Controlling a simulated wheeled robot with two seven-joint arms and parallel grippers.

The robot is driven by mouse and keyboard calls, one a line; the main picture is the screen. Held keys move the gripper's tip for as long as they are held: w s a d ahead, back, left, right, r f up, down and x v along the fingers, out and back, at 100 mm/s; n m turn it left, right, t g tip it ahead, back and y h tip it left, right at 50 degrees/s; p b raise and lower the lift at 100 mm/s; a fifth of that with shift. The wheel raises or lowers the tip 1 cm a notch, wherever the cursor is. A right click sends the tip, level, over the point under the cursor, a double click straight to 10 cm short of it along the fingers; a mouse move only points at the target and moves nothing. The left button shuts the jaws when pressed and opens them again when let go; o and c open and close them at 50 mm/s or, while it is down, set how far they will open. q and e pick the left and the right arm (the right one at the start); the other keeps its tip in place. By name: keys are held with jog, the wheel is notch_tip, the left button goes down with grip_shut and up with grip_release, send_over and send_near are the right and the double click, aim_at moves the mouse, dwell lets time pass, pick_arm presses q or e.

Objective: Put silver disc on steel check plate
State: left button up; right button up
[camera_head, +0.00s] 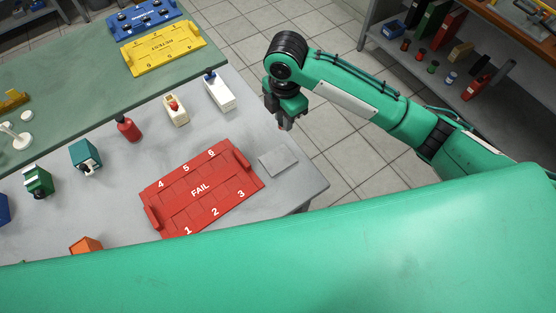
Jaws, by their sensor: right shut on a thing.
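The steel check plate (278,163) is a flat grey square on the grey table, right of the red FAIL tray and near the table's right edge. Nothing lies on it. My right gripper (284,126) points down above and beyond the plate, over the table's right edge in the picture. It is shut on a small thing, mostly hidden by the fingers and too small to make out. I cannot pick out the silver disc for sure. My left gripper is not in view.
The red FAIL tray (200,190) with numbered places lies left of the plate. A white box (219,93), a cream bottle (176,111), a red bottle (128,128) and a teal box (86,157) stand behind it. Yellow (163,47) and blue trays lie on a green surface.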

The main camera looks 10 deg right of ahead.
aim_at(278, 159)
jog(key=n, duration=0.1)
jog(key=a+r+n, duration=0.1)
jog(key=shift+w+a+n, duration=0.1)
jog(key=shift+w+n, duration=0.2)
jog(key=shift+n, duration=0.1)
jog(key=shift+f, duration=0.2)
notch_tip(278, 159, down, 20)
jog(key=shift+r+p, duration=0.25)
jog(key=shift+p, duration=0.9)
jog(key=o, duration=0.9)
jog(key=shift+f, duration=0.1)
notch_tip(278, 159, up, 12)
jog(key=shift+r+b, duration=0.15)
jog(key=shift+b, duration=0.6)
